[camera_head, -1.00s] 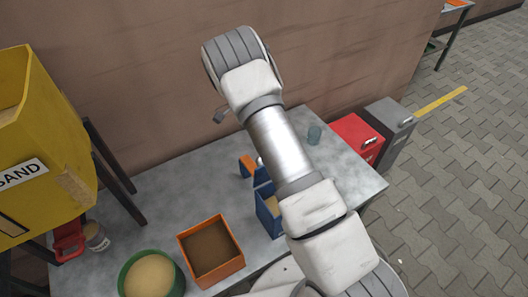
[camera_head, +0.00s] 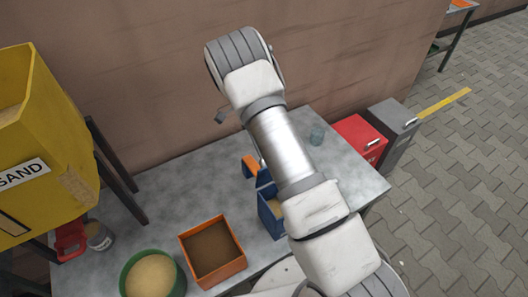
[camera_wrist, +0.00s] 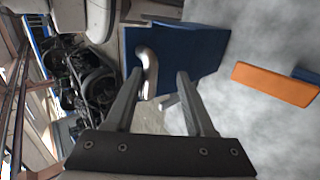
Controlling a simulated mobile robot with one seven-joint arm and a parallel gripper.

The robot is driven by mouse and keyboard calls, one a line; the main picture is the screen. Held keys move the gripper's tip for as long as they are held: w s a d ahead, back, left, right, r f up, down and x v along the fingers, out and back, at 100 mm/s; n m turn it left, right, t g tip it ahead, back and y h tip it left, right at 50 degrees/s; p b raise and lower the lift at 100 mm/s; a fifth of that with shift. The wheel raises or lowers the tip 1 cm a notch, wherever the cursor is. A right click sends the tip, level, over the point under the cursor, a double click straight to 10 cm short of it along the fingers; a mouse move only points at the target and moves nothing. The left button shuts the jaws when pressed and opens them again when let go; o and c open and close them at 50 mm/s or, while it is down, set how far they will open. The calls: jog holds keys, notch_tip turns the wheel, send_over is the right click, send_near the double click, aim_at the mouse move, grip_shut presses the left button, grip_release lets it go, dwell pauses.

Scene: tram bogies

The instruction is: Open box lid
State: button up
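A blue box (camera_head: 270,210) stands on the grey table, partly hidden behind my arm in the head view. In the wrist view a blue face (camera_wrist: 195,48) carries a curved silver handle (camera_wrist: 149,68). My gripper (camera_wrist: 161,73) is open, its two fingers apart. The handle shows between the fingertips, close to the left finger; I cannot tell if they touch. In the head view my gripper is hidden by the arm.
An orange block (camera_head: 250,166) lies near the blue box. An orange bin (camera_head: 240,266) and a green tub (camera_head: 179,284) stand to its left. A red box (camera_head: 360,138) and a grey box (camera_head: 397,124) stand beyond the table's right end. A yellow sand container (camera_head: 50,150) is at left.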

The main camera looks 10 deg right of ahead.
jog(key=p+v, duration=0.7)
jog(key=v, duration=0.5)
jog(key=shift+s+r, duration=0.15)
jog(key=shift+p, duration=0.6)
dwell(0.5)
